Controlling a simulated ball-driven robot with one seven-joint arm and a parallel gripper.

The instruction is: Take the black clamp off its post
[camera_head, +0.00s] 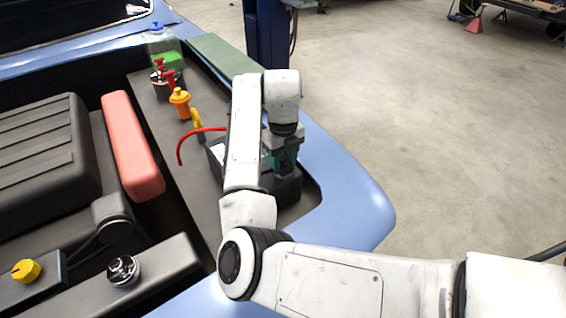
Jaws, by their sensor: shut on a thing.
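The battery (217,150) is a dark box in the bay at the front corner of the blue car body, partly hidden behind my arm. My gripper (286,172) points down at the battery's right side, with dark and teal parts showing below my white wrist. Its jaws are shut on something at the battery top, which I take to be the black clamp. The clamp and its post cannot be made out behind the fingers, so whether they still touch cannot be told.
A red cable (188,140) arches left of the battery. A yellow-orange cap (180,100), a yellow handle (197,121) and a clear reservoir (162,45) stand farther back. A red block (132,145) and black engine cover (45,145) lie left. Open floor is at right.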

